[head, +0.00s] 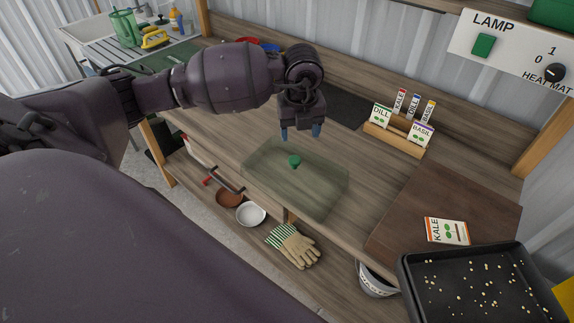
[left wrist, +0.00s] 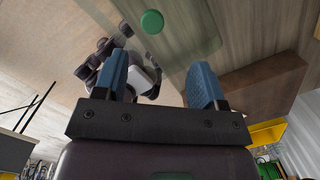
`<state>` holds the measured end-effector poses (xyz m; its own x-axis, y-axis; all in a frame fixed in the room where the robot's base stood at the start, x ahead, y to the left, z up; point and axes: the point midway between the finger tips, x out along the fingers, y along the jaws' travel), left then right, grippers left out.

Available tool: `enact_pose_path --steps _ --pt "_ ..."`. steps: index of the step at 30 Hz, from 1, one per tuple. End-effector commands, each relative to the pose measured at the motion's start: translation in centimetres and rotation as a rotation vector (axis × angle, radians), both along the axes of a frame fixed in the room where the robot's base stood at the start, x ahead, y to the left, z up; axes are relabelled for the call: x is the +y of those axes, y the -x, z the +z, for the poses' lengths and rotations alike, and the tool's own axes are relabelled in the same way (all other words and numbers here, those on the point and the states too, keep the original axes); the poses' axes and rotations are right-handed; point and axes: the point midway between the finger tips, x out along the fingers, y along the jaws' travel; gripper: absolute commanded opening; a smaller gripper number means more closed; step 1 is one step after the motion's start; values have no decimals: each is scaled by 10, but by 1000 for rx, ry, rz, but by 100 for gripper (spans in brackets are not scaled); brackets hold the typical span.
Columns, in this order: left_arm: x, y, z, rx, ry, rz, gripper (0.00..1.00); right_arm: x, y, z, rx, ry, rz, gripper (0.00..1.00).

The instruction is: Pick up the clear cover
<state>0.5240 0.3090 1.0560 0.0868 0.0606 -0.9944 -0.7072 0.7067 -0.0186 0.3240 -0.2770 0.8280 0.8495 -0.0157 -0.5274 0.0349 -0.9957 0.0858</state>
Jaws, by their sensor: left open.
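The clear cover (head: 268,172) is a see-through, greenish box shape with a round green knob (head: 294,160) on top. It lies on the wooden bench in the middle of the head view. My left gripper (head: 301,133) is above the far edge of the cover, fingers pointing down, open and empty. In the left wrist view its two blue fingers (left wrist: 160,85) are apart, and the green knob (left wrist: 152,22) shows beyond them, a little left of centre. The gripper is not touching the knob. My right gripper is not in view.
A seed packet rack (head: 394,139) stands at the back right, near a dark mat (head: 350,108). A brown board (head: 405,225) bears a kale packet (head: 446,230). A black seed tray (head: 408,285) is at front right. Gloves (head: 292,247) and bowls lie on the lower shelf.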

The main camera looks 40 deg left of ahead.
Motion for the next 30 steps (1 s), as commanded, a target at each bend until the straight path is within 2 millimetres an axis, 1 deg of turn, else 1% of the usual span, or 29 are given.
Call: enact_pose_path --steps 1,3,6,9,14,22,30 --pt "3 2 0 4 -11 73 64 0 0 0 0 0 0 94" --pt "6 3 0 8 -22 164 64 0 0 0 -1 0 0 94" --pt "8 5 0 10 -29 257 64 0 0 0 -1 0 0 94" --pt "8 6 0 8 -27 304 64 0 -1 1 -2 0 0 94" --pt "9 5 -9 8 -25 318 64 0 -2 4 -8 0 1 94" --pt "12 3 -46 8 -24 317 64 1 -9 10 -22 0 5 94" --pt "12 2 -69 7 -24 315 64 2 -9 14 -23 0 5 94"
